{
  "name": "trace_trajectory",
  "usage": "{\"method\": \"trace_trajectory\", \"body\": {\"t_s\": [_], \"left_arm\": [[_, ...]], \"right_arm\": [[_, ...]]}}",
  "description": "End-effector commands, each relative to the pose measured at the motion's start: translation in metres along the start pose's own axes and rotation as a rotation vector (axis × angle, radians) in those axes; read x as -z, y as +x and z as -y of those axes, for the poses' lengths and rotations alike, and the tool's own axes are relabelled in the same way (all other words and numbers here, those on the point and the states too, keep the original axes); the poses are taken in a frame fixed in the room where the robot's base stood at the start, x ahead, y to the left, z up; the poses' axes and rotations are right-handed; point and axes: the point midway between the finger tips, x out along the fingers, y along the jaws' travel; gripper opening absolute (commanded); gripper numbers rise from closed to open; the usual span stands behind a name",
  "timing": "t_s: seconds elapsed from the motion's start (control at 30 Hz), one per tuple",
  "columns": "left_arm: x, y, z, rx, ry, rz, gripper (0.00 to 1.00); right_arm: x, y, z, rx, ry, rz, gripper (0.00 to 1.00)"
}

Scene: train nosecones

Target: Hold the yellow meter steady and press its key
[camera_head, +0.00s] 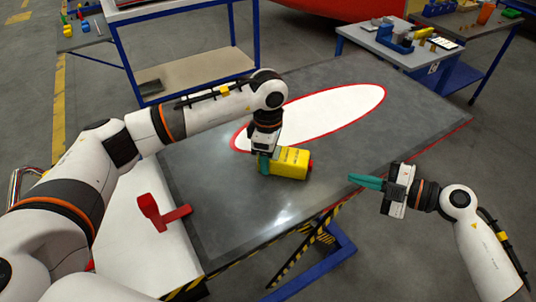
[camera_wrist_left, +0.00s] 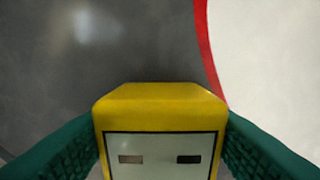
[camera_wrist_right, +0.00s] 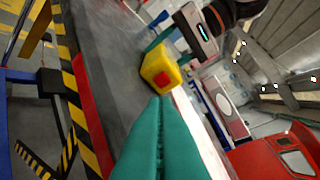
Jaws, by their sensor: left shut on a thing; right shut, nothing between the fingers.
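The yellow meter (camera_head: 290,163) lies on the dark table, just in front of the white panel with the red border. My left gripper (camera_head: 263,164) is shut on the meter at its left end. In the left wrist view the meter's yellow body and pale face (camera_wrist_left: 160,150) sit between the green fingers. My right gripper (camera_head: 366,181) is shut and empty, to the right of the meter and apart from it, pointing toward it. In the right wrist view a red key (camera_wrist_right: 162,79) shows on the meter's near end, beyond the closed green fingertips (camera_wrist_right: 160,100).
The dark table (camera_head: 215,215) carries a white oval panel (camera_head: 330,108) with a red border. A red bracket (camera_head: 160,212) stands near the table's left edge. Side tables with tools (camera_head: 405,40) stand at the back. The table's front middle is clear.

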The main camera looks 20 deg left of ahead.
Motion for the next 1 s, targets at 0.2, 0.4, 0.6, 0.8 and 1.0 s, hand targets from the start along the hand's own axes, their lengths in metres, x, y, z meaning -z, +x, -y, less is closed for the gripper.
{"method": "trace_trajectory", "body": {"t_s": [0.2,0.4,0.6,0.8,1.0], "left_arm": [[0.000,0.002,-0.001,-0.004,0.001,0.002,0.20],[0.000,0.003,-0.001,-0.004,0.002,0.002,0.20],[0.000,0.003,-0.001,-0.005,0.002,0.002,0.20],[0.000,0.003,-0.001,-0.005,0.002,0.002,0.20],[0.000,0.003,-0.002,-0.005,0.002,0.002,0.20]], "right_arm": [[0.010,0.006,-0.009,0.033,0.190,-0.128,0.00],[0.021,0.005,-0.009,0.143,0.404,-0.263,0.00],[0.027,-0.001,-0.005,0.252,0.545,-0.332,0.00],[0.027,0.000,-0.003,0.295,0.593,-0.348,0.00],[0.019,0.019,-0.003,0.295,0.595,-0.347,0.00]]}}
